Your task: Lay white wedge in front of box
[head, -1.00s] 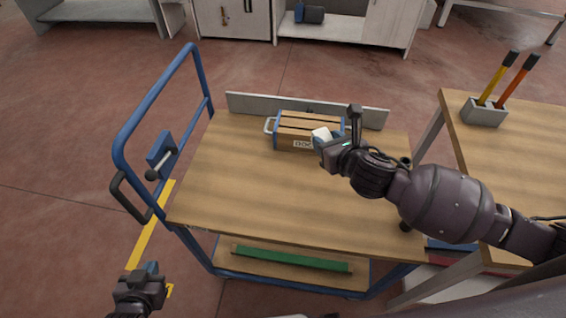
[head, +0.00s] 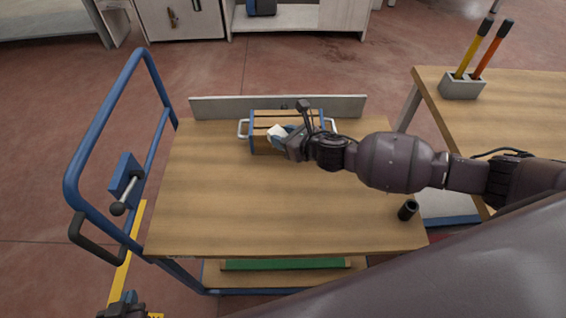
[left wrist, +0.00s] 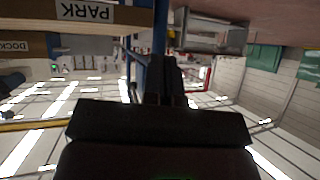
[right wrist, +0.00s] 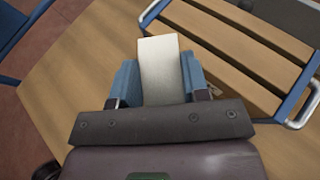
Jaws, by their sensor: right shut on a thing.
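The white wedge (right wrist: 162,72) is held between the blue fingertips of my right gripper (right wrist: 162,85), which is shut on it. In the head view the wedge (head: 277,131) shows small and partly hidden at the box's front side. The slatted wooden box (head: 262,119) with blue ends and metal handles stands near the back of the cart top; my right gripper (head: 284,138) covers part of its front. I cannot tell whether the wedge touches the cart top. My left gripper (head: 125,308) is low at the left; in the left wrist view its fingers (left wrist: 163,80) are together and empty.
The wooden cart top (head: 220,205) is clear in front and left of the box. A low board (head: 220,107) edges its back. A blue handle frame (head: 75,170) rises at left. A black cylinder (head: 408,210) stands at front right. A side table (head: 530,120) is at right.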

